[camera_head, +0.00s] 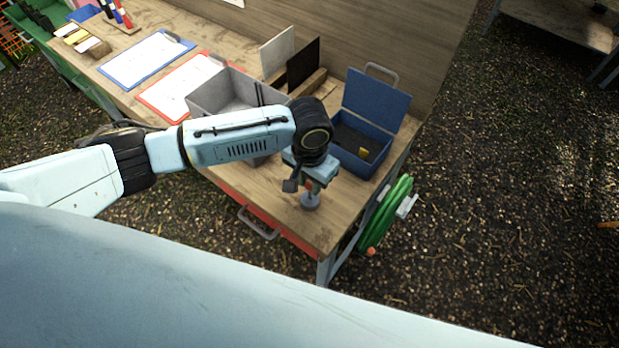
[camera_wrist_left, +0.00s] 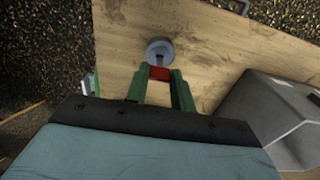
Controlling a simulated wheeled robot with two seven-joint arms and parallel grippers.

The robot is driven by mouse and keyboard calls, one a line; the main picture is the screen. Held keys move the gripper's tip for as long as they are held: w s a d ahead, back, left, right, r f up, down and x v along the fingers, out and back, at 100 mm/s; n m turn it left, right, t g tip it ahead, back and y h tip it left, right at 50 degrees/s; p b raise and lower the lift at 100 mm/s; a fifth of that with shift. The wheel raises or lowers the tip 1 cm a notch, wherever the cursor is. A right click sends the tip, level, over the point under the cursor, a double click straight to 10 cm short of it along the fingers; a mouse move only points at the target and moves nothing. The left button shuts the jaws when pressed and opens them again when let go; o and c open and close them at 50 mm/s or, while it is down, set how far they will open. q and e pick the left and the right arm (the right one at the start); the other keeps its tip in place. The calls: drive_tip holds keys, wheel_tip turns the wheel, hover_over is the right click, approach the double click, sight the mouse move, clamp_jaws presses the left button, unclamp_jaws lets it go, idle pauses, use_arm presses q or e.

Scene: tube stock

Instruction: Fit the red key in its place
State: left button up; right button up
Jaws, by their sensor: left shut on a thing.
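My left gripper (camera_head: 309,187) is low over the near right part of the workbench (camera_head: 340,205). In the wrist view its green fingers (camera_wrist_left: 160,84) are shut on the red key (camera_wrist_left: 160,73), of which a small red block shows between the fingertips. A bit of the red key (camera_head: 309,184) also shows in the head view. A round grey piece (camera_head: 310,201) sits just past the fingertips; it shows as a disc in the wrist view (camera_wrist_left: 159,50). I cannot tell whether the red key touches it or is joined to it. My right gripper is not in view.
An open blue box (camera_head: 377,116) with a yellow piece (camera_head: 363,154) inside stands just behind the gripper, right. A grey bin (camera_head: 222,92) stands behind my forearm. Black and white panels stand at the back. The bench's right edge is close, with a green hose (camera_head: 385,215) beside it.

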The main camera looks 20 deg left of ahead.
use_arm(q)
drive_tip(key=shift+f, duration=0.25)
idle(0.4)
drive_tip(key=shift+f, duration=0.6)
drive_tip(key=shift+f, duration=0.25)
drive_tip(key=shift+f, duration=0.35)
drive_tip(key=o, duration=1)
drive_tip(key=shift+o, duration=0.2)
